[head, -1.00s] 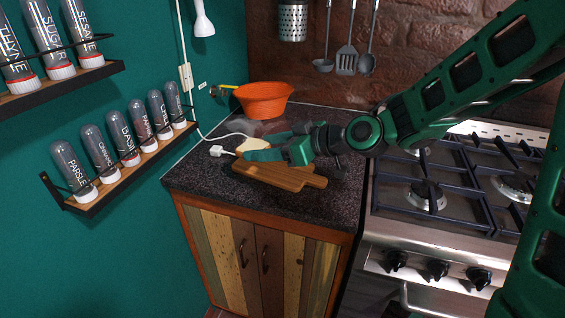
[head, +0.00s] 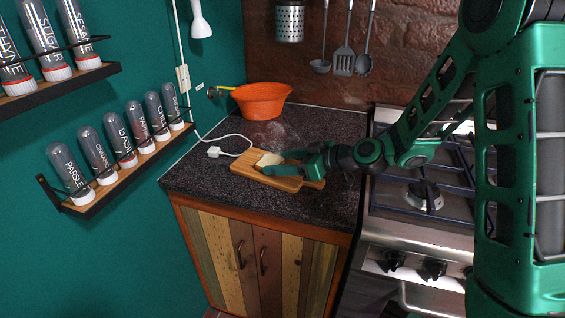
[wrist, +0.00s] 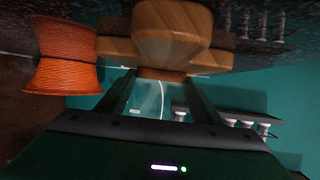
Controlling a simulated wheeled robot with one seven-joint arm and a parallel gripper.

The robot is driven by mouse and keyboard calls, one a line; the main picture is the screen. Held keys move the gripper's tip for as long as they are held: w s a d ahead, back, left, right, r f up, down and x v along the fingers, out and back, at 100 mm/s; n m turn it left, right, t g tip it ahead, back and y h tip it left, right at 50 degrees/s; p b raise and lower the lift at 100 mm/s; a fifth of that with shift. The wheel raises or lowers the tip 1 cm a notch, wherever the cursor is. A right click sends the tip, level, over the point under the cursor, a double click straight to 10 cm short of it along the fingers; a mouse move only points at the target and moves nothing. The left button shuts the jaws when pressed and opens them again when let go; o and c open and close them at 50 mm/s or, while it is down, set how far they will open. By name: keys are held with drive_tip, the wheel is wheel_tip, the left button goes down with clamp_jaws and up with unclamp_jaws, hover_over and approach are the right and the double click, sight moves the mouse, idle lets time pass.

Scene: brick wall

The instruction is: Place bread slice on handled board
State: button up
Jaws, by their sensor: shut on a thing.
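The bread slice (head: 268,159) is pale and sits at the tips of my gripper (head: 282,164), which is shut on it. The slice is over the far left part of the handled board (head: 245,172). I cannot tell whether it touches the wood. The board is light brown and lies flat on the dark counter, its handle toward the right, partly under my gripper. In the wrist view, my gripper's fingers (wrist: 160,88) reach toward a brown edge between their tips, with wood-coloured surfaces beyond; which part is bread is unclear.
An orange bowl (head: 262,100) stands at the back of the counter (head: 240,205). A white plug with a cable (head: 214,152) lies left of the board. A gas stove (head: 425,200) is at the right. Spice racks (head: 120,170) hang on the left wall. The counter's front is clear.

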drive_tip(key=o, duration=1.1)
drive_tip(key=v, duration=1.2)
drive_tip(key=shift+r, duration=0.1)
